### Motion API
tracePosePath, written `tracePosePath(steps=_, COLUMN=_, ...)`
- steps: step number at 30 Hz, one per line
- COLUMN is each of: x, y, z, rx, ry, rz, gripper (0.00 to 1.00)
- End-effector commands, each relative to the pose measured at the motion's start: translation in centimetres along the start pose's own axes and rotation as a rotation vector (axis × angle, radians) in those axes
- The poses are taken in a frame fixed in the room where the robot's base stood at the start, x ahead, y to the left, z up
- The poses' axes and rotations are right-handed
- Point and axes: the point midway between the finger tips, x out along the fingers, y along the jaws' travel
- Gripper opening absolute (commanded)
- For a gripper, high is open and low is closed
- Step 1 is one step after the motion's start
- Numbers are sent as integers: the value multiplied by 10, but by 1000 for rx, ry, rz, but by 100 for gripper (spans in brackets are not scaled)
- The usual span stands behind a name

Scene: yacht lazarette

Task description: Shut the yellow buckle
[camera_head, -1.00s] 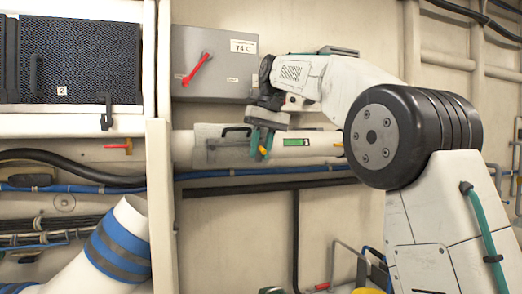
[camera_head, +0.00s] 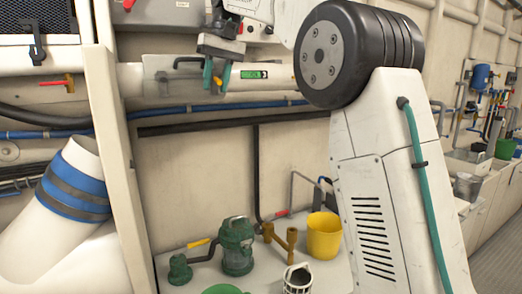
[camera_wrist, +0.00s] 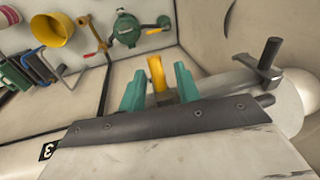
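The yellow buckle (camera_wrist: 157,73) shows in the wrist view as a short upright yellow piece. It stands between the two teal fingertips of my gripper (camera_wrist: 160,88), with gaps on both sides. In the head view, my gripper (camera_head: 217,75) hangs in front of the pale pipe on the wall, its two teal fingers apart. A small yellow-orange spot, likely the buckle, shows between them there. The buckle's lower part is hidden behind my gripper's dark edge in the wrist view, so I cannot tell how its base sits.
A dark handle (camera_head: 190,63) projects from the pipe left of my gripper; a green label (camera_head: 254,74) is to the right. Below stand a green pump (camera_head: 236,247), a yellow bucket (camera_head: 324,236) and a perforated metal cup (camera_head: 297,279). A white post (camera_head: 112,150) is at left.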

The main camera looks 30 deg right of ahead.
Motion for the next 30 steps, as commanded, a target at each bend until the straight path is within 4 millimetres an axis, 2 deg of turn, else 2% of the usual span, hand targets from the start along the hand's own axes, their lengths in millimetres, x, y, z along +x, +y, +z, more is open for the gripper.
tracePosePath(steps=8, x=1, y=0, z=7, rx=-22, ry=112, rz=4, gripper=33)
tracePosePath(steps=29, x=20, y=3, z=23, rx=-130, ry=669, rz=25, gripper=33)
tracePosePath(steps=30, x=17, y=4, z=25, rx=-133, ry=687, rz=26, gripper=33)
